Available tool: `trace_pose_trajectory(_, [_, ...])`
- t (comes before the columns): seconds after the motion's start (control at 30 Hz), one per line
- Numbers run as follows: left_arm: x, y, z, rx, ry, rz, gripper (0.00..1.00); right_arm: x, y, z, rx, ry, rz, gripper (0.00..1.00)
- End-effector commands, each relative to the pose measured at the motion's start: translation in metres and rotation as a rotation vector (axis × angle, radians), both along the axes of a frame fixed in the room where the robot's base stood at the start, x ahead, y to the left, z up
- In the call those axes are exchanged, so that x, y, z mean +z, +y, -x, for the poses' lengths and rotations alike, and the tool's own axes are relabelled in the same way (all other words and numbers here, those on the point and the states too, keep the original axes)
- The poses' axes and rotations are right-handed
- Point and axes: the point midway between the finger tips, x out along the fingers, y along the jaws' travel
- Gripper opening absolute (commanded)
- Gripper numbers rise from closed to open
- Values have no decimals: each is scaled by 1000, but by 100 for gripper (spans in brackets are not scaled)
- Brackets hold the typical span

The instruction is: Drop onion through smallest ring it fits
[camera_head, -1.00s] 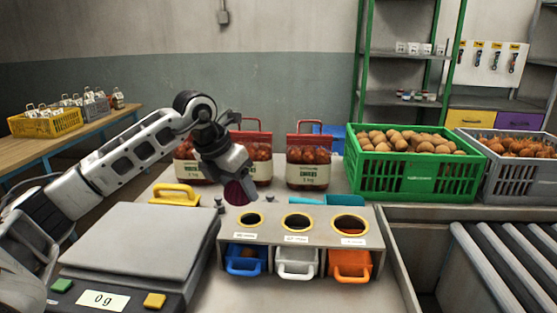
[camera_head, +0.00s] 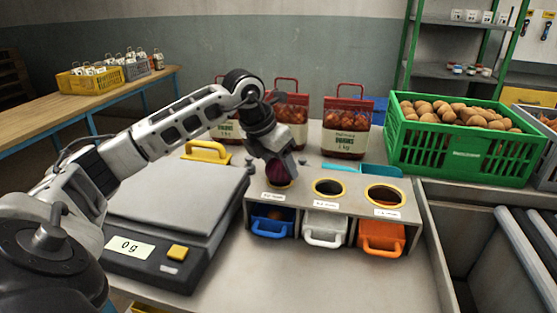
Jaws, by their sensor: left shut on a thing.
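My left gripper (camera_head: 284,166) is shut on a dark red onion (camera_head: 278,173). It holds the onion over the leftmost and smallest ring of the grey sorting box, low and close to it; whether they touch I cannot tell. That ring (camera_head: 279,185) is mostly hidden by the onion and gripper. The middle ring (camera_head: 329,188) and the largest ring (camera_head: 384,195), on the right, are yellow-rimmed and uncovered. Below them sit a blue drawer (camera_head: 271,226), a white drawer (camera_head: 323,231) and an orange drawer (camera_head: 381,238). My right gripper is not in view.
A scale (camera_head: 170,207) reading 0 g stands left of the box. Sacks of onions (camera_head: 346,128) stand behind it. A green crate (camera_head: 460,150) of potato-like produce is at the back right. A conveyor (camera_head: 520,250) lies right.

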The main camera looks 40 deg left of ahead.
Motion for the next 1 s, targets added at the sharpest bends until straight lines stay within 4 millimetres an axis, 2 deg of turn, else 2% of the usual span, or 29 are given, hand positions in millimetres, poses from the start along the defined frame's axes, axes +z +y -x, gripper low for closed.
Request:
trace_pose_trajectory(0.43, [-5,0,0,0,-1,0,33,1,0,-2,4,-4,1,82])
trace_pose_trajectory(0.47, [-5,0,0,0,-1,0,67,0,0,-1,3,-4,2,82])
trace_pose_trajectory(0.5, [-5,0,0,0,-1,0,78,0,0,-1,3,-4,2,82])
trace_pose_trajectory(0.53, [-5,0,0,0,-1,0,84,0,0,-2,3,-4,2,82])
trace_pose_trajectory(0.83, [-4,0,0,0,0,0,84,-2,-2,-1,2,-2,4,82])
trace_pose_trajectory(1.0, [11,3,6,1,-2,-3,84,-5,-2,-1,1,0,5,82])
